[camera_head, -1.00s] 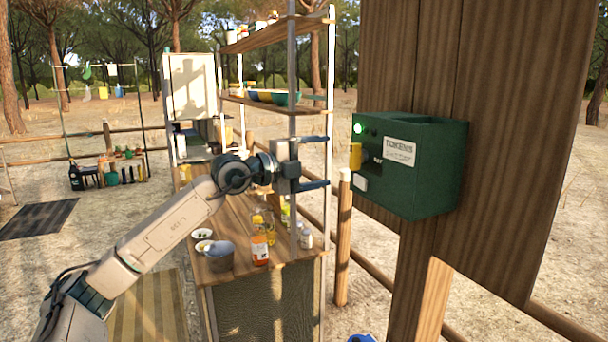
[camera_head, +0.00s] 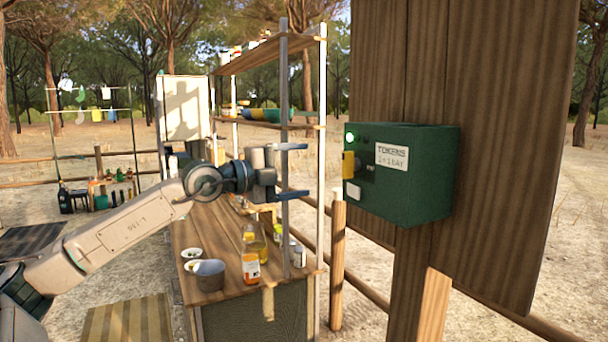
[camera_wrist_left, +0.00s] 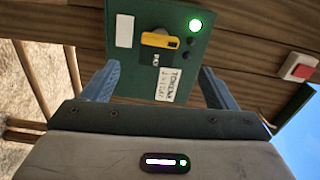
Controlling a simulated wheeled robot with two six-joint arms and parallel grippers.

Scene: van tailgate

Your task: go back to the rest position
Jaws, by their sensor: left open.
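My left gripper (camera_head: 296,170) is open and empty, in the air to the left of a green token box (camera_head: 424,174) and clear of it. The box is fixed to a brown wooden board and has a lit green lamp, a yellow part (camera_head: 348,164), a white button and a label. In the left wrist view the two fingers (camera_wrist_left: 160,88) stand apart, with the front of the green box (camera_wrist_left: 122,58) ahead and the yellow part (camera_wrist_left: 160,41) between them. My right gripper is in neither view.
A wooden counter (camera_head: 212,235) with bottles, bowls and a grey pot (camera_head: 209,275) stands below my left arm. A shelf post (camera_head: 284,130) rises beside the gripper. The wooden board (camera_head: 480,90) fills the right. A red button (camera_wrist_left: 301,71) shows in the wrist view.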

